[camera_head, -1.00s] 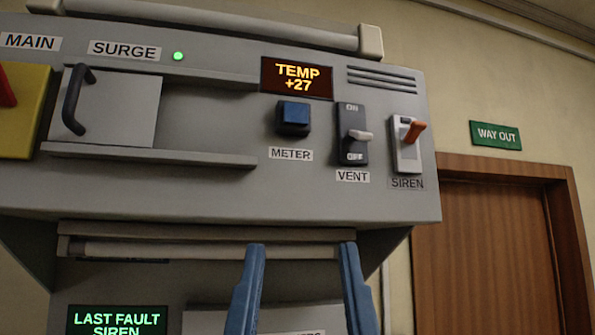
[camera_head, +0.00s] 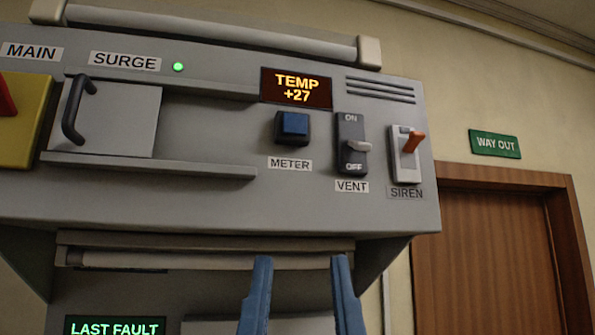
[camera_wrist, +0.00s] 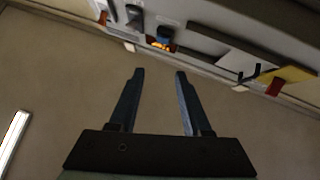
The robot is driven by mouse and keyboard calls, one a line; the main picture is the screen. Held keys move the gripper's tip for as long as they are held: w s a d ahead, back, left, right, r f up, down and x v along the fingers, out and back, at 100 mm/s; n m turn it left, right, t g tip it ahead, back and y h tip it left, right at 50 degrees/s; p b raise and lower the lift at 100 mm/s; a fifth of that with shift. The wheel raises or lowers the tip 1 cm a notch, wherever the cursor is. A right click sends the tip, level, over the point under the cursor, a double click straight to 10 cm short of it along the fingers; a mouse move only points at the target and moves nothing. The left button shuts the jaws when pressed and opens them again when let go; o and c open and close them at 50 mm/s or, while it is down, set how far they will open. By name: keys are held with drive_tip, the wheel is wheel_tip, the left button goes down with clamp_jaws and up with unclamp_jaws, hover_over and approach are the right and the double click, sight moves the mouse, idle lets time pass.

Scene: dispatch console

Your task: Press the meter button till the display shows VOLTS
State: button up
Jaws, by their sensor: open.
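The blue meter button (camera_head: 294,124) sits in a dark housing on the grey console face, above the METER label (camera_head: 290,163). The display (camera_head: 296,88) above it reads TEMP +27 in orange. My gripper (camera_head: 300,262) is open and empty, below the console's lower edge and well below the button in the head view. In the wrist view, my gripper (camera_wrist: 159,73) shows two blue fingers apart. The button (camera_wrist: 165,33) and the lit display (camera_wrist: 160,46) show beyond the fingertips, near the top edge.
Right of the button are the vent switch (camera_head: 352,146) and the siren switch (camera_head: 407,153) with an orange lever. To the left is a sliding cover (camera_head: 115,118) with a dark handle. A ledge (camera_head: 200,248) runs under the console front.

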clamp_jaws()
idle(1.4)
